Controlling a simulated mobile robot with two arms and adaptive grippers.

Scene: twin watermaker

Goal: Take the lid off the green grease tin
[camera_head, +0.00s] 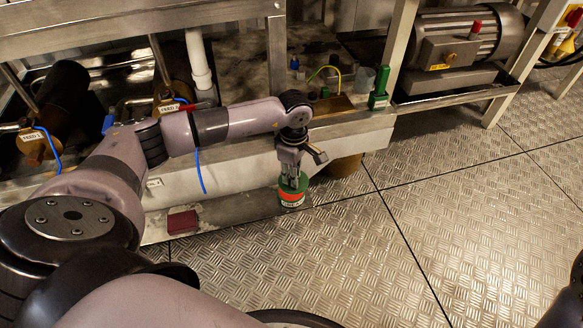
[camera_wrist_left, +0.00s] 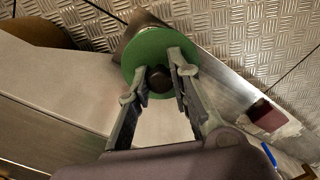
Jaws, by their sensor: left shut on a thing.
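The green grease tin (camera_head: 291,203) stands on the low metal ledge, with an orange band and a white label whose text is too small to read. Its green lid (camera_head: 283,184) sits on top, with no gap that I can make out. In the left wrist view the lid (camera_wrist_left: 149,48) is a round green disc with a dark knob (camera_wrist_left: 158,80) in its middle. My left gripper (camera_head: 292,180) points down onto the lid from above. In the left wrist view its fingers (camera_wrist_left: 158,72) are shut on the knob, one on each side. My right gripper does not show.
A dark red block (camera_head: 182,221) lies on the ledge left of the tin. Behind stand a bench with pipes, a green bottle-like object (camera_head: 379,92) and a clear cup (camera_head: 364,79). A motor (camera_head: 455,45) sits at the back right. The plated floor at right is clear.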

